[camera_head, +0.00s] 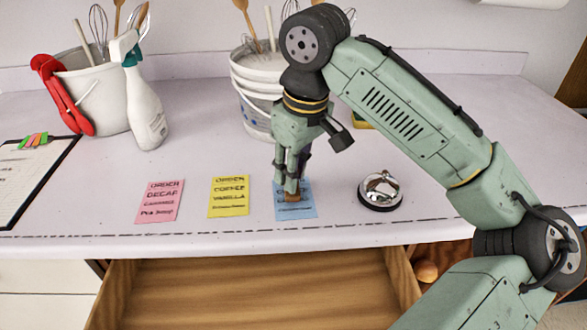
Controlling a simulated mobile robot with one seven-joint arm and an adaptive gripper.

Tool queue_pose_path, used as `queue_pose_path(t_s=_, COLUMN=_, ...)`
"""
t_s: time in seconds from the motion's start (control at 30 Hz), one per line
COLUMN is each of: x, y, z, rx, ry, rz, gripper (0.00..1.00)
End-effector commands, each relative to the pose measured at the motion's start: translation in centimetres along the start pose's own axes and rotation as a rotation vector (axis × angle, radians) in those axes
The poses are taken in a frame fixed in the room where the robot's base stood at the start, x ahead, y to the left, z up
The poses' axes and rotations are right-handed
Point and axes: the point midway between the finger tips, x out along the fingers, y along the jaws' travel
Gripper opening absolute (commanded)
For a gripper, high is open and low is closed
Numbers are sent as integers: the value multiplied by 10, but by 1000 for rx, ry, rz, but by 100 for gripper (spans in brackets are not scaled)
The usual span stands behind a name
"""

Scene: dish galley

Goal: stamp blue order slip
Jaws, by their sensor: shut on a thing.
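The blue order slip (306,209) lies flat on the counter near its front edge, right of the yellow slip. My gripper (292,187) points down over the blue slip and is shut on a small brown stamp (292,197). The stamp's lower end is at the slip's surface in the picture; I cannot tell whether it touches the paper. The gripper and stamp hide much of the slip's upper and middle part.
A yellow slip (229,196) and a pink slip (159,201) lie to the left. A silver call bell (380,190) stands to the right. Behind are a spray bottle (147,110) and white buckets (95,95) (252,75) with utensils. An open wooden drawer (250,285) is below the counter edge.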

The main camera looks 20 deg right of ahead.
Motion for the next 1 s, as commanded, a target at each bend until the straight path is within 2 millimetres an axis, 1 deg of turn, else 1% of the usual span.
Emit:
queue_pose_path(t_s=0.27, x=0, y=0, z=0, rx=0, ry=0, rz=0, gripper=3)
queue_pose_path(t_s=1.0, x=9, y=0, z=1, rx=0, ry=0, rz=-1, gripper=3)
